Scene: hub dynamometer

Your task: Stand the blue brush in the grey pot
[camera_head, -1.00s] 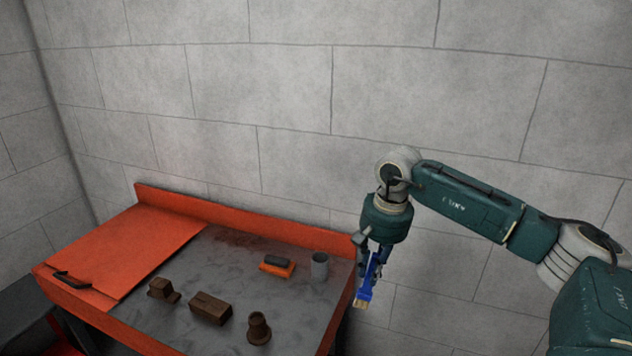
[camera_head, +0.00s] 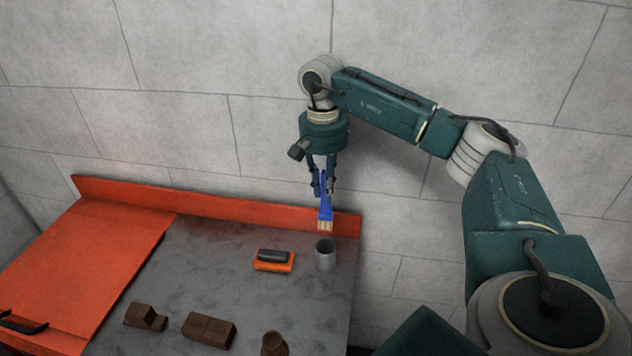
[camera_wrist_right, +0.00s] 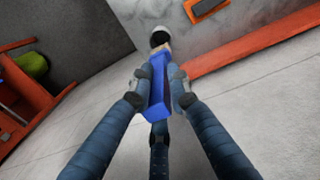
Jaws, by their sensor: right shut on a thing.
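The blue brush (camera_head: 326,212) hangs upright, bristles down, from my right gripper (camera_head: 323,184) in the head view. The gripper is shut on its blue handle. The bristles are just above the grey pot (camera_head: 325,256), which stands open and upright near the table's back right corner. In the right wrist view the brush (camera_wrist_right: 158,97) lies between the fingers of the right gripper (camera_wrist_right: 160,88), and the pot (camera_wrist_right: 159,33) shows beyond its bristle end, partly hidden by it. My left gripper is not in view.
An orange block with a dark grip (camera_head: 273,260) sits left of the pot. Brown wooden pieces (camera_head: 209,329) stand along the front of the grey tabletop (camera_head: 225,268). An orange raised edge (camera_head: 230,208) runs along the back. An orange panel (camera_head: 95,262) covers the left side.

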